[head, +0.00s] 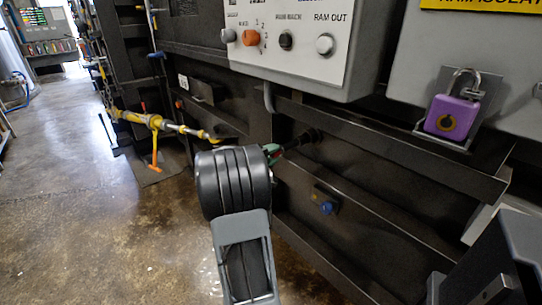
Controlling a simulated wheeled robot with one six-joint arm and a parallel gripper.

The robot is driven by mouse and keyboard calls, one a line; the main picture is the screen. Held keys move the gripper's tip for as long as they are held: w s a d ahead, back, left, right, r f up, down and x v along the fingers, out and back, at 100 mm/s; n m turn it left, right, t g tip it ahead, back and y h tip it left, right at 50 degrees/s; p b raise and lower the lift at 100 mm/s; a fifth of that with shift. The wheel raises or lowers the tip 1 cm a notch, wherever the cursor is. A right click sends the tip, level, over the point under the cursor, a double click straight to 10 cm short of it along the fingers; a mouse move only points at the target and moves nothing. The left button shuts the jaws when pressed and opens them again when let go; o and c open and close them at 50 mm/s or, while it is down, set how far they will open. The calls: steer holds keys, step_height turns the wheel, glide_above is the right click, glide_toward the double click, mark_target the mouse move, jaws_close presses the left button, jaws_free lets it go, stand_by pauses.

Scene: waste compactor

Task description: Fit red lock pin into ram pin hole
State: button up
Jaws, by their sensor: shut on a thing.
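My arm reaches forward to the dark side of the compactor, and its thick black wrist hides most of my gripper (272,151). A small green and reddish patch shows just past the wrist, at the gripper. I take the reddish part to be the red lock pin (279,154), held in the shut jaws; most of it is hidden. A dark round fitting (308,136) sticks out from the frame just right of the gripper. I cannot tell whether it is the ram pin hole, nor whether the pin touches it.
A control box (290,40) with knobs and a "RAM OUT" label hangs above the gripper. A purple padlock (452,113) hangs at right. A blue knob (327,207) sits on the lower panel. A yellow-handled bar (155,121) juts out at left. Open floor (70,200) lies left.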

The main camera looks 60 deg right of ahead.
mark_target(285, 148)
steer(key=shift+b+x, duration=1.4)
steer(key=shift+x, duration=2.4)
stand_by(0.4)
steer(key=o, duration=1)
steer(key=shift+c, duration=0.4)
steer(key=shift+b+v, duration=0.5)
steer(key=shift+v, duration=0.3)
steer(key=shift+b+v, duration=0.9)
steer(key=shift+v, duration=1.45)
steer(key=shift+w+a, duration=0.1)
steer(key=shift+a, duration=0.25)
